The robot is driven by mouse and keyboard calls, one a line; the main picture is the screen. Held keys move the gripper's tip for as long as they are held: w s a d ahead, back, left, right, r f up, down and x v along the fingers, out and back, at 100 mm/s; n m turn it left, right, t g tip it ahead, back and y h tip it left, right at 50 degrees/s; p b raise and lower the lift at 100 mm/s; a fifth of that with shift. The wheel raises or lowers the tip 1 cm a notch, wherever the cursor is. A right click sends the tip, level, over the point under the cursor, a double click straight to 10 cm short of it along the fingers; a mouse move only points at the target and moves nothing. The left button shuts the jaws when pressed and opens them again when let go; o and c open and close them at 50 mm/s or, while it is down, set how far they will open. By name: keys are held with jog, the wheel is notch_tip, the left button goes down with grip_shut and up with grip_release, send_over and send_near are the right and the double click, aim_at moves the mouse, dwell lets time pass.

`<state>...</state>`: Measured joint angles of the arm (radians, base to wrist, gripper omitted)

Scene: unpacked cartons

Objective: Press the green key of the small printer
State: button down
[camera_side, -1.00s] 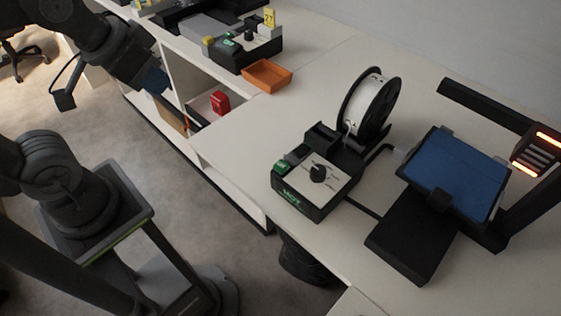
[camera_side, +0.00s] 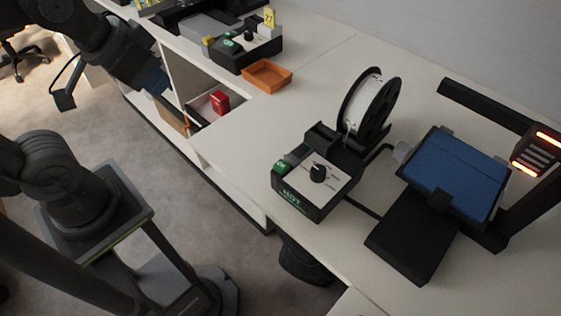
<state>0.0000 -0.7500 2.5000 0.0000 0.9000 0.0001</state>
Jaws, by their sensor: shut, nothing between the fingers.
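The small printer's control box (camera_side: 318,190) stands near the front edge of the white bench, with a black knob and green lettering on its front. Its green key (camera_side: 279,168) is at the left corner of the box. The printer's blue bed (camera_side: 458,175) and black frame are to the right. My gripper (camera_side: 160,88) is at the upper left, shut and empty, far from the key. Its fingertips are dark and hard to make out.
A white spool (camera_side: 366,104) stands behind the control box. An orange tray (camera_side: 267,75) and a second control box (camera_side: 243,48) with a yellow tag (camera_side: 270,18) sit farther back. A red object (camera_side: 219,102) is in an open compartment. Bare bench lies between tray and box.

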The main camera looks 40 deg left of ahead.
jog(key=n+t+y, duration=0.1)
jog(key=n+t, duration=0.3)
jog(key=n, duration=2.4)
send_over(283, 167)
jog(key=shift+f, duration=1.35)
jog(key=shift+f, duration=4.45)
